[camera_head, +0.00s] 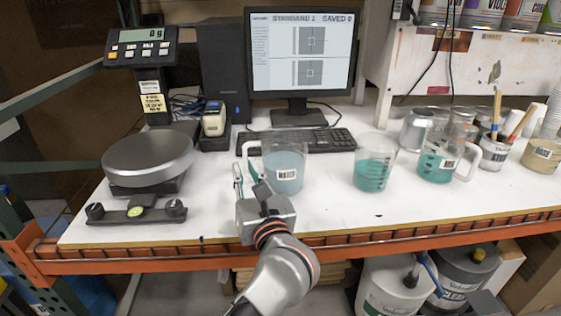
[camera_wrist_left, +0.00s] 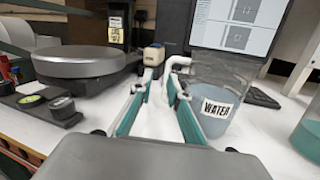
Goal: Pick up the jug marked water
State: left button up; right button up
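The jug marked WATER (camera_head: 286,163) is clear, holds pale blue liquid and stands upright on the white bench. It also shows in the left wrist view (camera_wrist_left: 222,95), with its handle (camera_wrist_left: 166,75) on its left side. My left gripper (camera_head: 249,178) is open in front of and beside the jug's handle side. In the left wrist view its two teal-lined fingers (camera_wrist_left: 158,90) are apart. The handle shows beyond and beside the right fingertip, which partly covers it; I cannot tell whether they touch. My right gripper is not in view.
A scale (camera_head: 148,160) stands left of the jug. A keyboard (camera_head: 305,140) and monitor (camera_head: 300,55) are behind it. Two jugs with teal liquid stand to the right, the nearer one (camera_head: 373,174) with clear bench between. The bench's orange front edge (camera_head: 400,236) lies below.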

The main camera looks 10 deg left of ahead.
aim_at(246, 160)
pick_arm(q)
jog(key=shift+w+d+f+n+h, duration=0.25)
jog(key=shift+w+d+n+h, duration=0.15)
jog(key=shift+w+d+h, duration=0.15)
jog(key=x, duration=0.5)
jog(key=f+x, duration=0.1)
jog(key=x, duration=0.1)
jog(key=shift+w+a+f, duration=0.1)
jog(key=shift+a, duration=0.1)
grip_shut()
